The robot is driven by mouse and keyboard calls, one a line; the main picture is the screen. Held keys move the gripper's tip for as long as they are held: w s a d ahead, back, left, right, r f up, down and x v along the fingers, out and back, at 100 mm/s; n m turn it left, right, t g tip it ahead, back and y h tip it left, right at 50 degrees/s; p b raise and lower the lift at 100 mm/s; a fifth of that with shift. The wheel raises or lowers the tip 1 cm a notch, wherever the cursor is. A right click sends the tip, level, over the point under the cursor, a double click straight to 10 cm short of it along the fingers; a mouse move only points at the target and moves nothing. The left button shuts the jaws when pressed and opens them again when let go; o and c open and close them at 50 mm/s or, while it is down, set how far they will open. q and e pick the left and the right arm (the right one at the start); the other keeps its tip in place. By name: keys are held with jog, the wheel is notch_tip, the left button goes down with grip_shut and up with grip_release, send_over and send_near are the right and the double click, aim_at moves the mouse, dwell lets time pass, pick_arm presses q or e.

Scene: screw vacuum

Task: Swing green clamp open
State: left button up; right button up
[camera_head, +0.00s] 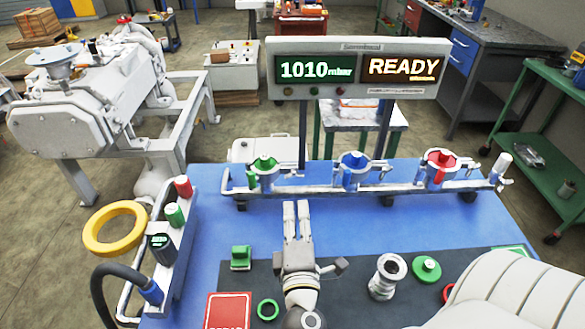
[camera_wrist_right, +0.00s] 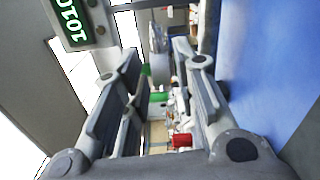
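A green-marked fitting (camera_head: 264,163) with a green top and a green piece on its left side sits at the left end of the rail on the blue table. A separate small green block (camera_head: 241,258) lies on the dark mat; I cannot tell which of these is the green clamp. My right gripper (camera_head: 296,206) is over the table, fingers pointing to the rail, short of the green fitting and to its right. In the right wrist view its fingers (camera_wrist_right: 158,55) are apart, with nothing visibly held. Small green parts (camera_wrist_right: 158,97) show beyond the gap. My left gripper is out of view.
Blue (camera_head: 354,170) and red (camera_head: 440,167) fittings share the rail. A display (camera_head: 359,68) reads 1010 mbar and READY. A metal piece (camera_head: 387,276) and green disc (camera_head: 427,269) lie right of the gripper.

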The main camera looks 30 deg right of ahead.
aim_at(295, 178)
jog(key=p+x, duration=0.1)
jog(key=x, duration=0.2)
jog(key=p+x, duration=0.1)
jog(key=x, duration=0.1)
jog(key=p+x, duration=0.1)
jog(key=x, duration=0.2)
jog(key=shift+w+d+r, duration=0.25)
jog(key=shift+r, duration=0.05)
jog(key=shift+w+d, duration=0.25)
jog(key=shift+w, duration=0.15)
jog(key=shift+w+d+f, duration=0.1)
jog(key=shift+c, duration=0.8)
grip_shut()
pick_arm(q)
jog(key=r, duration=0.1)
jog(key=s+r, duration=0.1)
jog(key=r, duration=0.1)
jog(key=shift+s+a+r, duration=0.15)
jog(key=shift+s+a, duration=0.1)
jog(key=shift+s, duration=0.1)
